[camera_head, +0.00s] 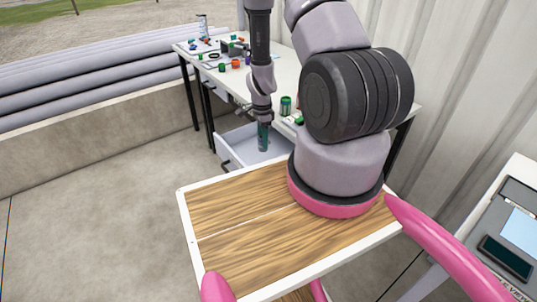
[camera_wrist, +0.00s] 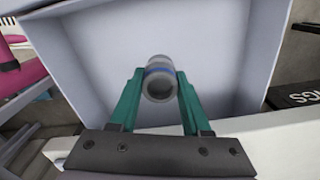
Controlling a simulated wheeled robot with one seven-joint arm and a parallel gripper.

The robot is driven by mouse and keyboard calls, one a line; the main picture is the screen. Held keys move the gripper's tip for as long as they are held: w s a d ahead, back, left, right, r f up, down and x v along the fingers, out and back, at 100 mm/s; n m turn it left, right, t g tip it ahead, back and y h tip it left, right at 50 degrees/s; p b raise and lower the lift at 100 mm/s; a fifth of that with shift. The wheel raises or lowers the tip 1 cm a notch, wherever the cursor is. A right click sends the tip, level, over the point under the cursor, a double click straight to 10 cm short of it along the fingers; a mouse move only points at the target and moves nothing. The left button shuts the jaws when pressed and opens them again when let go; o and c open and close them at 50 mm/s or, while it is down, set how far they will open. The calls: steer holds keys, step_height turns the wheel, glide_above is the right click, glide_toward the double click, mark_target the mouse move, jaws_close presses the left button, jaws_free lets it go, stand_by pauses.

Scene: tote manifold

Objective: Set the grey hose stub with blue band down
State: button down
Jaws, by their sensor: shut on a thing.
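The grey hose stub with blue band (camera_wrist: 159,78) is between the two green fingers of my gripper (camera_wrist: 158,90) in the wrist view. Its open round end faces the camera, and the blue band shows near the top. My gripper is shut on it. Behind the stub is the pale inside of an open drawer (camera_wrist: 90,60). In the head view my gripper (camera_head: 263,138) points down over the open drawer (camera_head: 232,140) under the white table. The stub is too small to make out there, and I cannot tell its height above the drawer floor.
The white table (camera_head: 262,78) carries several small green, red and blue parts at its far end. A green cylinder (camera_head: 286,105) stands near its front edge. A screen device (camera_head: 512,240) is at the right. The drawer floor in view looks bare.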

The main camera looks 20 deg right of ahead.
steer(key=shift+f, duration=3.45)
steer(key=shift+f, duration=0.15)
steer(key=shift+c, duration=1.8)
jaws_free()
step_height(320, 180, up, 12)
steer(key=shift+r, duration=0.25)
